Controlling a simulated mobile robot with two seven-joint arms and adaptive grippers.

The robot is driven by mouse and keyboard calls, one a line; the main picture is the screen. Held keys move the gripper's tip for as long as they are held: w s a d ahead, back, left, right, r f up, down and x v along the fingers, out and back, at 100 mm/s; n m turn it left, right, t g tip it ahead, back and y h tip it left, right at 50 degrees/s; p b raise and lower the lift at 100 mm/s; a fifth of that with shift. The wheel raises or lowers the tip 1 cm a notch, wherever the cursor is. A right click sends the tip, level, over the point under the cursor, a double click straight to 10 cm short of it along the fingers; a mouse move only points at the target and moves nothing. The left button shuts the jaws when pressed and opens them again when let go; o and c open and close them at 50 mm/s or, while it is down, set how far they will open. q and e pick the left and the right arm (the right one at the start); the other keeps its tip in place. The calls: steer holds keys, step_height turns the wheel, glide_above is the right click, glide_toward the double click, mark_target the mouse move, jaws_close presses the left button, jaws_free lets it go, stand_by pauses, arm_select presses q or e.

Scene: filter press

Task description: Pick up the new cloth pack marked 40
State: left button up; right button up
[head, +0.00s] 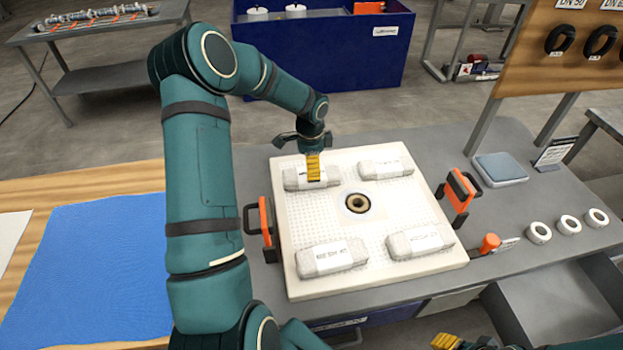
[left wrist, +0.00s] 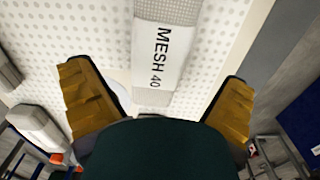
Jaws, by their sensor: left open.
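The cloth pack marked MESH 40 (left wrist: 165,60) is a white wrapped bundle with black print, lying on the perforated white plate (head: 372,228). In the left wrist view it lies between and beyond the spread yellow fingers of my left gripper (left wrist: 155,78). In the head view my left gripper (head: 313,168) is over the far left pack (head: 297,182) and partly covers it. My left gripper is open and holds nothing. Three similar packs lie at far right (head: 385,166), near left (head: 331,258) and near right (head: 420,241); their print is too small to read surely. Yellow fingertips of my right gripper (head: 446,341) show at the bottom edge.
The plate has a round central hole (head: 357,204) and orange-black handles, left (head: 266,222) and right (head: 460,190). An orange knob (head: 490,242), white rings (head: 568,224) and a blue-grey box (head: 500,168) are to the right. A blue mat (head: 90,275) lies left.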

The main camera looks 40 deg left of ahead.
arm_select(q)
steer(key=shift+w+f+b, duration=0.1)
steer(key=shift+f+b, duration=0.35)
steer(key=shift+f, duration=2.55)
steer(key=shift+d, duration=0.1)
steer(key=shift+c, duration=0.3)
steer(key=shift+r, duration=0.1)
steer(key=c, duration=1.2)
